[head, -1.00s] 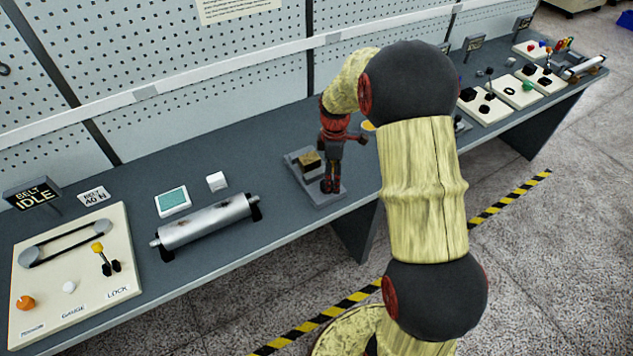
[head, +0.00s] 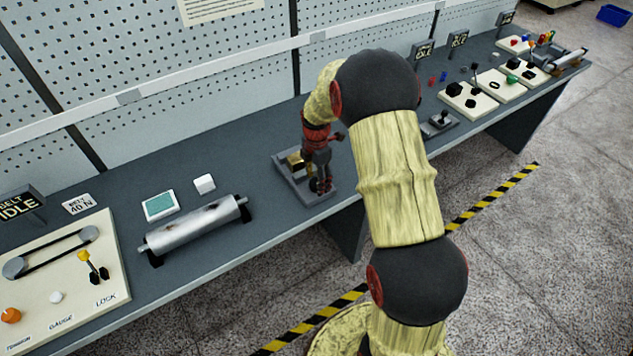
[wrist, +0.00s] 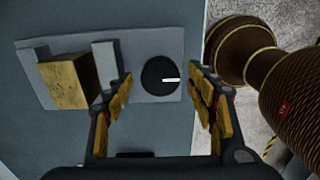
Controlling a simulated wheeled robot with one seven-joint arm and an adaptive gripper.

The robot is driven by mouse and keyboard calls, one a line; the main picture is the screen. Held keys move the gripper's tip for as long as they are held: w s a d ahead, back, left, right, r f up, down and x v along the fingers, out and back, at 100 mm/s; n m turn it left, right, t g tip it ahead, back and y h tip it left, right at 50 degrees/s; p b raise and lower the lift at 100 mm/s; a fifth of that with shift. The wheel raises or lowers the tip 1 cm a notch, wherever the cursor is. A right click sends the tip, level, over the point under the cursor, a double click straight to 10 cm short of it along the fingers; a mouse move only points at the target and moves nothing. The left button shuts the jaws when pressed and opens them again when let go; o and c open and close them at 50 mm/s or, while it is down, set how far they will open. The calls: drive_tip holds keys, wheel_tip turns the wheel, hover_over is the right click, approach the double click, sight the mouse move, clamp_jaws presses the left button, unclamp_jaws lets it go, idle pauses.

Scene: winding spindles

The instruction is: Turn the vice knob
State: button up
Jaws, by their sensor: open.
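The vice (head: 281,167) is a grey plate on the bench with a brass-coloured block (wrist: 68,80) at its left in the wrist view. A light grey jaw (wrist: 105,62) stands beside the block. The vice knob (wrist: 157,78) is a dark round disc with a white mark pointing right. My gripper (wrist: 163,82) is open in the wrist view, with the knob between its two yellow-padded fingers. In the head view my gripper (head: 319,185) points down over the front end of the vice and partly hides the knob. I cannot tell whether the fingers touch the knob.
A metal roller (head: 192,228) on black supports lies left of the vice. A belt panel (head: 118,262) with knobs and a lever is at the far left. A small joystick base (head: 440,122) and several control panels (head: 468,105) are to the right. The bench edge runs close in front.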

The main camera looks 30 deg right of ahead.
drive_tip(key=shift+f, duration=0.35)
drive_tip(key=shift+c, duration=0.4)
drive_tip(key=c, duration=1.1)
